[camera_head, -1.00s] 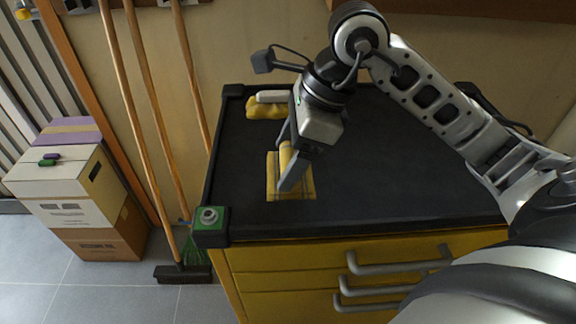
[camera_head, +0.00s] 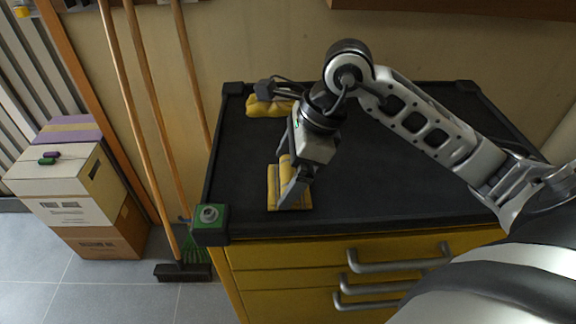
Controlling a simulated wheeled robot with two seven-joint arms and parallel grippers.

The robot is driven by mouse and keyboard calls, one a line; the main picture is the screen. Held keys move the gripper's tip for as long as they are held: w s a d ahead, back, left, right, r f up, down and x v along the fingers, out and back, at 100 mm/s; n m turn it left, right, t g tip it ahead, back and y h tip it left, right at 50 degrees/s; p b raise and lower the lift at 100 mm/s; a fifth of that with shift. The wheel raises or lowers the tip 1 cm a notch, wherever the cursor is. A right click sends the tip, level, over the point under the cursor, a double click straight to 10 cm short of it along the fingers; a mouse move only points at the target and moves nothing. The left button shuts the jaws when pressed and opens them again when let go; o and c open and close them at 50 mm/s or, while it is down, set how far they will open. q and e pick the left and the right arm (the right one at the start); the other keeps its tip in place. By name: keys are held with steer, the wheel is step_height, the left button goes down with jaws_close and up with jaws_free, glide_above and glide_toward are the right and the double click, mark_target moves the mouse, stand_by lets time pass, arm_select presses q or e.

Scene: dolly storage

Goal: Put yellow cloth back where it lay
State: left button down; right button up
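The yellow cloth (camera_head: 273,190) with darker stripes is at the left front of the dark cabinet top (camera_head: 400,185). Its middle is raised in a fold between the fingers of my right gripper (camera_head: 290,182). The gripper points down and appears shut on this fold; the near finger hides part of the cloth. The lower part of the cloth looks flat, close to or on the top; I cannot tell whether it touches everywhere. My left gripper is not in view.
A second, crumpled yellow cloth (camera_head: 266,107) lies at the back left of the top. A green block with a metal nut (camera_head: 209,216) sits at the front left corner. Brooms (camera_head: 150,130) and stacked boxes (camera_head: 75,190) stand left. The top's right side is clear.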

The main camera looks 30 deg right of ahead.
steer(key=shift+r, duration=0.1)
steer(key=shift+r, duration=0.2)
steer(key=v, duration=1.1)
steer(key=shift+d+r+p, duration=0.2)
steer(key=shift+r+p, duration=0.1)
steer(key=shift+r, duration=0.05)
steer(key=shift+s, duration=0.15)
